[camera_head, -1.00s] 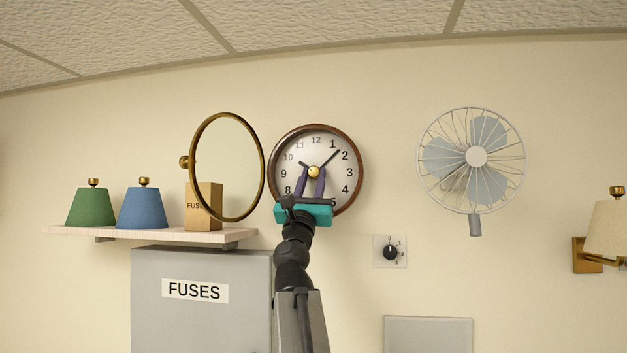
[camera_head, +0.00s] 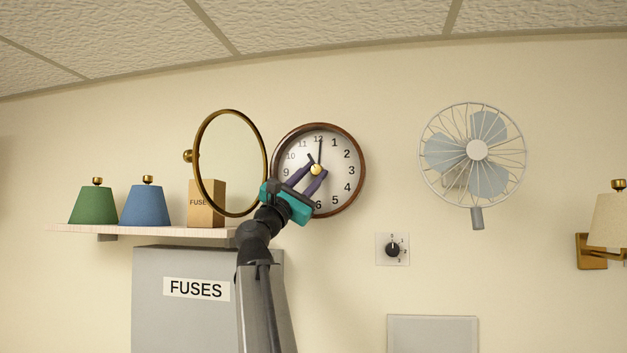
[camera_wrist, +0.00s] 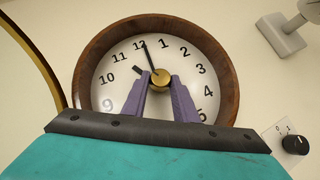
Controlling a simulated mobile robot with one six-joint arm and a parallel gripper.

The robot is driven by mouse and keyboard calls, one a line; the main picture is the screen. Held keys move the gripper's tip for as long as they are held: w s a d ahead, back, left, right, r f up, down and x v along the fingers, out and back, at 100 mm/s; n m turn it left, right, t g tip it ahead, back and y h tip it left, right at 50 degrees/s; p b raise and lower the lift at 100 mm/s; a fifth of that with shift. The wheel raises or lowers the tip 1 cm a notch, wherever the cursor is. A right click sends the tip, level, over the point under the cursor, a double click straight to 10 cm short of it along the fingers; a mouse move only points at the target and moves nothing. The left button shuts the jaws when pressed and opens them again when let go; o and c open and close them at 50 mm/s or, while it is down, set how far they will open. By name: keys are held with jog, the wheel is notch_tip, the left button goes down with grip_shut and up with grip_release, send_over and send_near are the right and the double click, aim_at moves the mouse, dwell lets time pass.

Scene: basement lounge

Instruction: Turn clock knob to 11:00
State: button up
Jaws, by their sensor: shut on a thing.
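The round wall clock (camera_head: 359,190) has a brown wooden rim and a white face; it also shows in the wrist view (camera_wrist: 228,60). A brass knob (camera_head: 316,169) sits at its centre, and it also shows in the wrist view (camera_wrist: 160,77). My gripper (camera_head: 315,172) reaches in from the lower left, its purple fingers (camera_wrist: 160,85) shut on the knob. The long hand points at about 12, slightly past it. The short hand points close to 11. My fingers and teal palm cover part of the lower face.
A brass-framed round mirror (camera_head: 264,165) stands close left of the clock. A shelf (camera_head: 150,231) holds green and blue shades and a FUSES box (camera_head: 207,208). A wall fan (camera_head: 477,150) and a small dial (camera_head: 392,250) are to the right, with bare wall between.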

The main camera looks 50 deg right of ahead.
dwell(0.3)
jog(key=o, duration=1)
jog(key=shift+a, duration=0.1)
jog(key=shift+b+v, duration=0.3)
jog(key=shift+v, duration=0.5)
jog(key=b+v, duration=0.3)
jog(key=v, duration=0.9)
jog(key=shift+a+b, duration=0.15)
jog(key=shift+b, duration=0.2)
